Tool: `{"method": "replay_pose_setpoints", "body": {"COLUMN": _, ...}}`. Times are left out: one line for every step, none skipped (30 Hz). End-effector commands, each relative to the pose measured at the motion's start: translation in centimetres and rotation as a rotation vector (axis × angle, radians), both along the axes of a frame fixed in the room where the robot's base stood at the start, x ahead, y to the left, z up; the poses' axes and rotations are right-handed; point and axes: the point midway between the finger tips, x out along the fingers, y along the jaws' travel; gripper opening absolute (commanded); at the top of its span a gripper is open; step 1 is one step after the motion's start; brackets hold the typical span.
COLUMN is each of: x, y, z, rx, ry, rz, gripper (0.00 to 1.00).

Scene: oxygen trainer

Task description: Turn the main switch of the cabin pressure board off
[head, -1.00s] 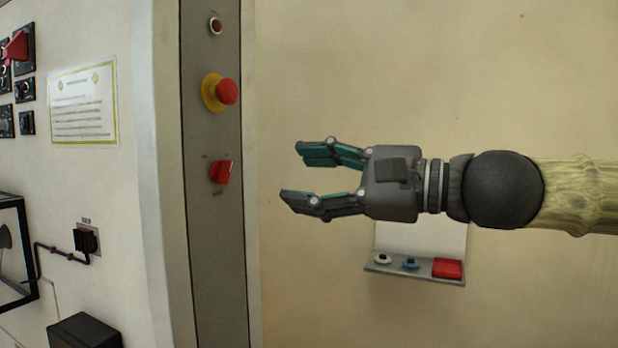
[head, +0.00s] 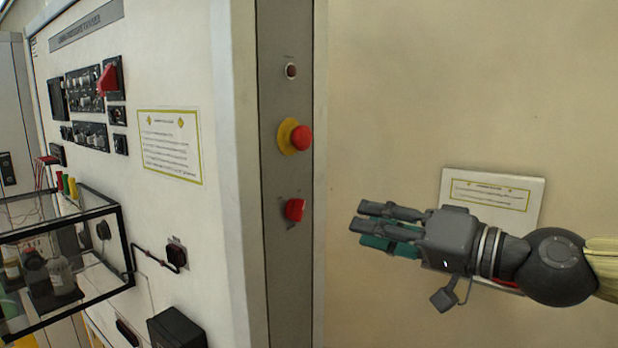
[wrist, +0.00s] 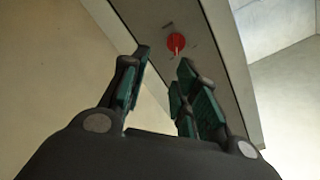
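The cabin pressure board (head: 215,230) is a pale cabinet on the left of the head view, with a grey strip down its edge. A red rotary switch (head: 295,210) sits low on this strip, below a red mushroom button on a yellow base (head: 297,137). My gripper (head: 366,225) is to the right of the red switch, apart from it, fingers pointing left towards it. In the wrist view the red switch (wrist: 176,44) lies beyond the fingertips, between their lines. My gripper (wrist: 164,62) is open and empty there.
A small dark red lamp (head: 291,71) is at the strip's top. A red lever (head: 107,80) and black modules are on the board's face. A glass case (head: 60,255) juts out at left. A white notice (head: 492,197) hangs behind my gripper. Bare wall lies right of the strip.

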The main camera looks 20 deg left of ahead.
Motion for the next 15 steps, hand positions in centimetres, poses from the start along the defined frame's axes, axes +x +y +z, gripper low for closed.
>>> {"method": "replay_pose_setpoints", "body": {"x": -0.2, "y": 0.1, "z": 1.0, "rx": -0.02, "ry": -0.063, "rz": 0.01, "gripper": 0.3}}
{"method": "replay_pose_setpoints", "body": {"x": -0.3, "y": 0.1, "z": 1.1, "rx": -0.032, "ry": -0.103, "rz": 0.015, "gripper": 0.3}}
{"method": "replay_pose_setpoints", "body": {"x": -0.5, "y": 0.2, "z": 1.2, "rx": -0.046, "ry": -0.154, "rz": 0.023, "gripper": 0.3}}
{"method": "replay_pose_setpoints", "body": {"x": -0.7, "y": 0.2, "z": 1.3, "rx": -0.056, "ry": -0.189, "rz": 0.029, "gripper": 0.3}}
{"method": "replay_pose_setpoints", "body": {"x": -0.8, "y": 0.3, "z": 1.3, "rx": -0.065, "ry": -0.222, "rz": 0.034, "gripper": 0.3}}
{"method": "replay_pose_setpoints", "body": {"x": -0.9, "y": 0.3, "z": 1.4, "rx": -0.074, "ry": -0.26, "rz": 0.041, "gripper": 0.3}}
{"method": "replay_pose_setpoints", "body": {"x": -1.0, "y": 0.3, "z": 1.4, "rx": -0.079, "ry": -0.284, "rz": 0.044, "gripper": 0.3}}
{"method": "replay_pose_setpoints", "body": {"x": -1.1, "y": 0.4, "z": 1.5, "rx": -0.084, "ry": -0.305, "rz": 0.047, "gripper": 0.3}}
{"method": "replay_pose_setpoints", "body": {"x": -1.2, "y": 0.4, "z": 1.5, "rx": -0.09, "ry": -0.328, "rz": 0.051, "gripper": 0.3}}
{"method": "replay_pose_setpoints", "body": {"x": -1.3, "y": 0.4, "z": 1.5, "rx": -0.093, "ry": -0.343, "rz": 0.053, "gripper": 0.3}}
{"method": "replay_pose_setpoints", "body": {"x": -1.4, "y": 0.4, "z": 1.4, "rx": -0.095, "ry": -0.354, "rz": 0.056, "gripper": 0.3}}
{"method": "replay_pose_setpoints", "body": {"x": -1.4, "y": 0.5, "z": 1.4, "rx": -0.097, "ry": -0.364, "rz": 0.057, "gripper": 0.3}}
{"method": "replay_pose_setpoints", "body": {"x": -1.4, "y": 0.5, "z": 1.4, "rx": -0.099, "ry": -0.368, "rz": 0.058, "gripper": 0.3}}
{"method": "replay_pose_setpoints", "body": {"x": -1.4, "y": 0.6, "z": 1.4, "rx": -0.1, "ry": -0.371, "rz": 0.06, "gripper": 0.3}}
{"method": "replay_pose_setpoints", "body": {"x": -1.4, "y": 0.7, "z": 1.4, "rx": -0.1, "ry": -0.373, "rz": 0.06, "gripper": 0.3}}
